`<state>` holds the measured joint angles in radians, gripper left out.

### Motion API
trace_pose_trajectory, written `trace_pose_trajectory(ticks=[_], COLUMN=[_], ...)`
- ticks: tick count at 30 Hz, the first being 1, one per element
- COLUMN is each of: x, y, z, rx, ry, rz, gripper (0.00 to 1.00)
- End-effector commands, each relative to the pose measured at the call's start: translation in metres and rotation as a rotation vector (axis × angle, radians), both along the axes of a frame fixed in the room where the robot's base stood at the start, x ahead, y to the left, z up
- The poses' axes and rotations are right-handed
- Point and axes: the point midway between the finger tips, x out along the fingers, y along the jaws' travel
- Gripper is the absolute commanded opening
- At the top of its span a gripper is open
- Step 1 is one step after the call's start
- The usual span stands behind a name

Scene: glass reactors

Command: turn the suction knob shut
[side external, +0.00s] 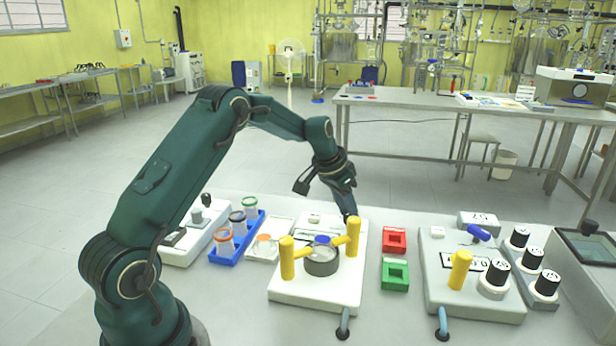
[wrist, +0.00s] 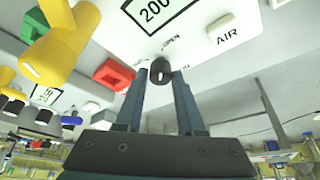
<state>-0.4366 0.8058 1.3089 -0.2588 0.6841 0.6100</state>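The small black knob (wrist: 160,69) shows in the wrist view beside the printed word OPEN, on the white panel (wrist: 190,50). My gripper (wrist: 161,74) has its two fingers apart, one tip on each side of the knob. I cannot tell whether the tips touch it. In the side view my gripper (side external: 348,212) points down at the back right corner of the white station (side external: 290,292) with yellow handles. The knob is not distinguishable there, near the fingers.
Yellow handles (side external: 353,236) rise from the station, in front of my gripper. Red (side external: 394,240) and green (side external: 395,275) square holders stand to its right, before a second white station (side external: 470,300). A blue rack (side external: 238,240) of cups is at left. An AIR button (wrist: 227,33) lies near the knob.

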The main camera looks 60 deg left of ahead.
Motion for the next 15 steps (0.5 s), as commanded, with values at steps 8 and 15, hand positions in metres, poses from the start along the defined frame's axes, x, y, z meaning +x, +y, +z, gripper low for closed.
trace_pose_trajectory(ticks=[8,15], x=[-0.0002,-0.0001], y=[-0.0001,-0.0008], z=[0.0002,0.0004], rx=[0.0,0.0], ry=[0.0,0.001], rz=[0.003,0.063], gripper=[0.0,0.0])
